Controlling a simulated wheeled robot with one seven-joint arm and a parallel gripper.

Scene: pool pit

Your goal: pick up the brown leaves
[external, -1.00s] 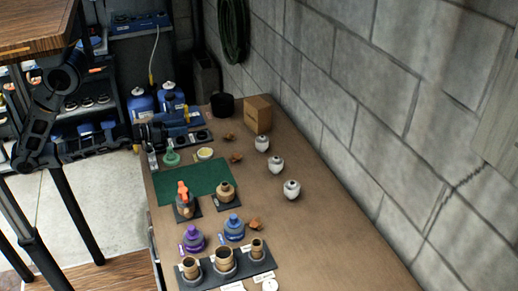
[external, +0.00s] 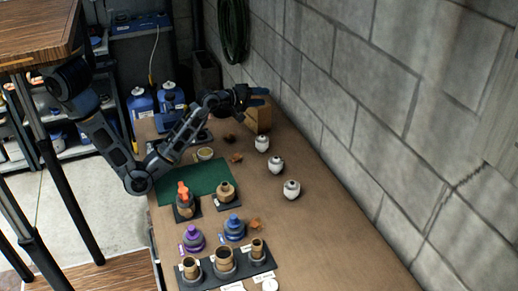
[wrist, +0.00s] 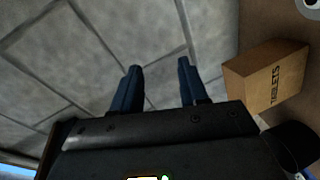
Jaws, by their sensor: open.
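Three small brown leaves lie on the brown bench in the external view. One leaf (external: 229,138) is in the shade near the cardboard box. Another leaf (external: 236,158) lies a little nearer. The third leaf (external: 255,224) lies beside the blue bottle. My gripper (external: 258,92) is raised at the far end of the bench, near the top of the cardboard box and above the farthest leaf. In the wrist view its two blue fingers (wrist: 160,76) are apart with nothing between them, facing the block wall. No leaf shows in the wrist view.
A cardboard box (external: 260,117), also in the wrist view (wrist: 268,76), stands by the block wall (external: 350,90). Several white jars (external: 277,165) line the wall side. The right front bench is clear.

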